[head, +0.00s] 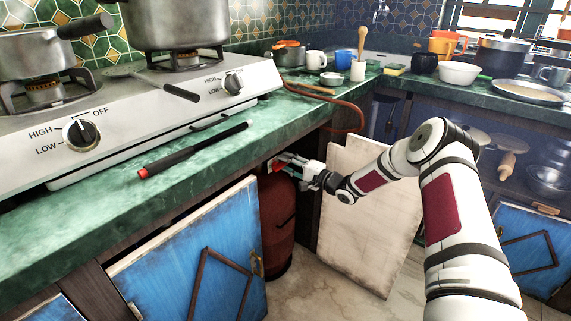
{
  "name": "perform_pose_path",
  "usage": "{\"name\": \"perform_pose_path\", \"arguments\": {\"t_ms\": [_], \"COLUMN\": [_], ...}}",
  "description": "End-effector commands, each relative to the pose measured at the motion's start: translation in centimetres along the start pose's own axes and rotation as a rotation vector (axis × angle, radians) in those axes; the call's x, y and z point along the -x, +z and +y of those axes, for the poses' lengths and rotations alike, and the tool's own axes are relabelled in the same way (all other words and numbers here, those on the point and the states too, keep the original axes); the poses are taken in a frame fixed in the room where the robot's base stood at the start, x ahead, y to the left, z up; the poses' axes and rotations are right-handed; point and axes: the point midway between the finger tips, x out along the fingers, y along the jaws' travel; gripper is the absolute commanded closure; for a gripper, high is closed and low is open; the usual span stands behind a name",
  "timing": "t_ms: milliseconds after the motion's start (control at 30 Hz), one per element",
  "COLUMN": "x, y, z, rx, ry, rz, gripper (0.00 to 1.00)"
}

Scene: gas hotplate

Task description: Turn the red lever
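A dark red gas cylinder (276,222) stands upright inside the open cabinet under the counter. A small bright red piece, which looks like the red lever (281,162), shows at the top of the cylinder. My gripper (287,166) reaches in from the right, with its fingertips at this red piece. The fingers overlap it in the picture; I cannot tell whether they touch it or how far apart they are. The valve behind the fingers is mostly hidden.
A blue cabinet door (190,262) stands open left of the cylinder; a pale door panel (368,218) stands right of it. The green counter (215,165) overhangs the gripper and bears a gas hotplate (150,112) with pots and a black-and-red lighter (192,150). An orange-red hose (361,115) curves over the counter edge.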

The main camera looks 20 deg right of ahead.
Motion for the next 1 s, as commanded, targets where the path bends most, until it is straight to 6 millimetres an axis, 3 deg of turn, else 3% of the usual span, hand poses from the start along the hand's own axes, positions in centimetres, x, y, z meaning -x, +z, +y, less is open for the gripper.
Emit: {"name": "perform_pose_path", "arguments": {"t_ms": [500, 700, 1000], "x": [9.4, 11.0, 11.2], "y": [0.0, 0.0, 0.0], "z": [0.0, 0.1, 0.1], "rx": [-0.001, -0.001, 0.000], "ry": [0.002, 0.002, 0.001], "rz": [0.001, 0.000, 0.000], "gripper": [0.70, 0.70, 0.70]}}
